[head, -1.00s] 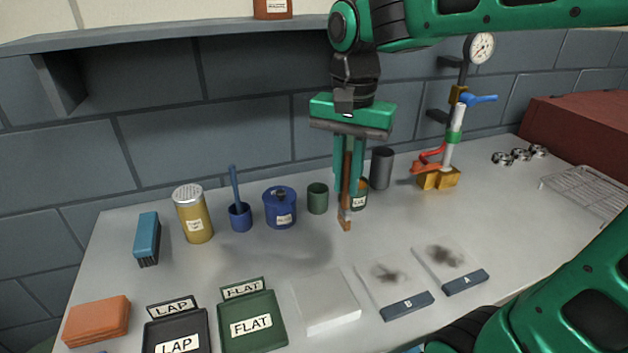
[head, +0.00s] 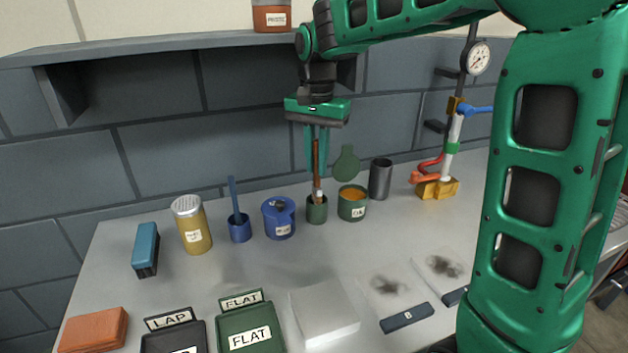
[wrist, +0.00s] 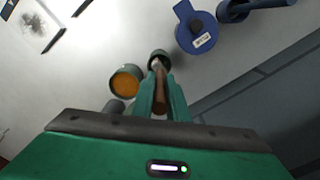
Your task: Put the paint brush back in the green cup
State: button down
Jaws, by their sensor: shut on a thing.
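The paint brush (head: 316,160) has a brown handle and hangs upright, handle up, in my gripper (head: 316,170). My gripper is shut on the handle. The small dark green cup (head: 317,213) stands on the bench below. The brush's lower end overlaps the cup's mouth in the head view; whether it is below the rim is hard to tell. In the wrist view the brush (wrist: 160,92) runs from between my fingers to the cup (wrist: 159,56), its tip at the mouth.
A green tin with orange contents (head: 352,204) stands close right of the cup, its round lid (head: 346,164) raised behind. A blue lidded pot (head: 279,219) is close left. A grey cylinder (head: 380,180) stands farther right. The shelf (head: 160,47) is above.

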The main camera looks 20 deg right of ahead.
aim_at(317, 141)
jog(key=shift+f, duration=2.55)
jog(key=c, duration=1.7)
grip_release()
jog(key=shift+c, duration=0.2)
notch_tip(317, 141, up, 12)
jog(key=shift+r, duration=0.1)
jog(key=s+d+f+n, duration=0.1)
jog(key=s+d+f, duration=0.2)
jog(key=s+d, duration=0.35)
jog(key=s+d+f, duration=0.3)
jog(key=s+d, duration=0.3)
jog(key=s, duration=0.1)
jog(key=shift+n, duration=0.8)
jog(key=s+d+f, duration=0.1)
jog(key=s+f, duration=0.2)
jog(key=s, duration=0.3)
jog(key=s+d+f, duration=0.2)
jog(key=s+f, duration=0.1)
jog(key=s, duration=0.2)
jog(key=s+d+f, duration=0.1)
jog(key=s+f, duration=0.2)
jog(key=s, duration=0.3)
jog(key=shift+s+d+f, duration=0.15)
jog(key=shift+s+d, duration=0.2)
jog(key=shift+d, duration=0.05)
